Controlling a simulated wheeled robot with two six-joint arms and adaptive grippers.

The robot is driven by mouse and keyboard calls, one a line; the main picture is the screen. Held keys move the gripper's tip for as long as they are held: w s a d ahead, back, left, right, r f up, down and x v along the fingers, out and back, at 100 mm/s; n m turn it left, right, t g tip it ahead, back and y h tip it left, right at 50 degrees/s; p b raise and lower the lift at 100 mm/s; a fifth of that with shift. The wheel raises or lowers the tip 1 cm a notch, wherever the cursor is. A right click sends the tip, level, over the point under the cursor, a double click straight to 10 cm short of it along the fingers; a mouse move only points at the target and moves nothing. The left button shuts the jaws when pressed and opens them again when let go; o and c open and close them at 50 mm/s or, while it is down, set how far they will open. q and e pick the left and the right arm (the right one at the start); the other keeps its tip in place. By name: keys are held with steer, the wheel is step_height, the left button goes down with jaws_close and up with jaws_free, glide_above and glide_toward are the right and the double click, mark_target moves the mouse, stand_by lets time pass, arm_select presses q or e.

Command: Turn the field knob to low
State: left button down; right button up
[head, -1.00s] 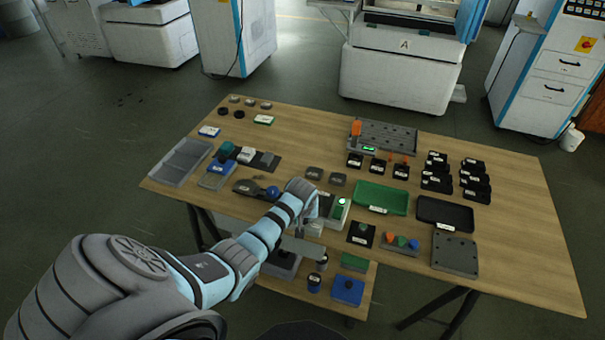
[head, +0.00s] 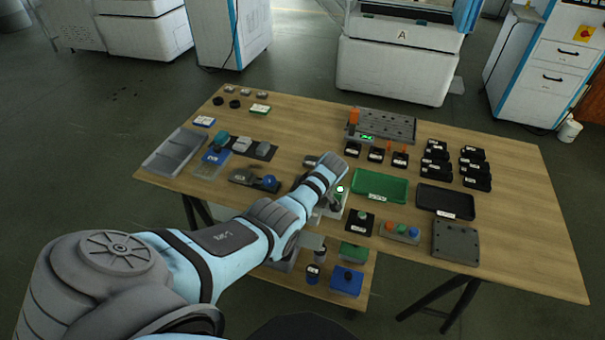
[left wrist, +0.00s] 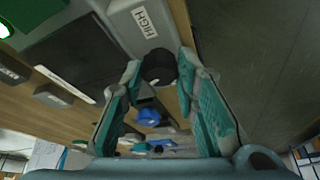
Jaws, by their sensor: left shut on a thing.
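The field knob (left wrist: 158,66) is a dark round knob on the side of a grey box (left wrist: 150,30) in the left wrist view. A white label reading HIGH sits on the box close to the knob. My left gripper (left wrist: 160,72) has its green-padded fingers on either side of the knob and is shut on it. In the head view the box shows in part, with a lit green indicator (head: 340,189). My left arm hides the knob there. I cannot tell which setting the knob is at. My right gripper is not in view.
A green tray (head: 380,173) and a black tray (head: 446,217) lie right of the box. A blue-knobbed device (head: 269,182) lies left of my wrist.

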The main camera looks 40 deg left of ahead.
arm_select(q)
steer(key=shift+w+n+g+b, duration=0.15)
steer(key=shift+n+g+b, duration=0.35)
steer(key=shift+n+b, duration=0.85)
steer(key=c, duration=1.2)
jaws_free()
steer(key=shift+c, duration=0.2)
steer(key=v, duration=1.2)
